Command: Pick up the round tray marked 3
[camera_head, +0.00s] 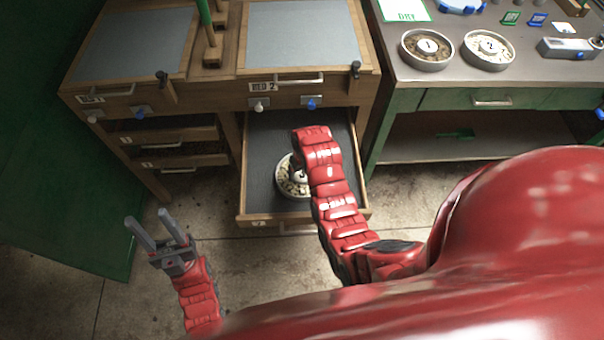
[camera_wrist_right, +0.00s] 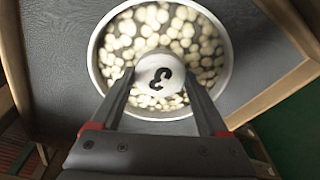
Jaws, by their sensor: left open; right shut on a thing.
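The round tray marked 3 (camera_head: 284,187) sits in an open drawer (camera_head: 262,140) in the head view, partly hidden by my right arm. In the right wrist view the tray (camera_wrist_right: 226,62) is a metal dish of pale beans with a white round knob (camera_wrist_right: 158,70) marked 3 at its middle. My right gripper (camera_wrist_right: 160,85) is shut on this knob, one finger on each side. In the head view the right gripper's fingers are hidden behind the arm. My left gripper (camera_head: 155,228) is open and empty, above the floor left of the drawer.
Trays marked 1 (camera_head: 427,65) and 2 (camera_head: 489,65) stand on the metal-topped table at the right. The wooden cabinet (camera_head: 225,95) stands behind the open drawer, with a green post on top. A green panel (camera_head: 60,215) stands at the left.

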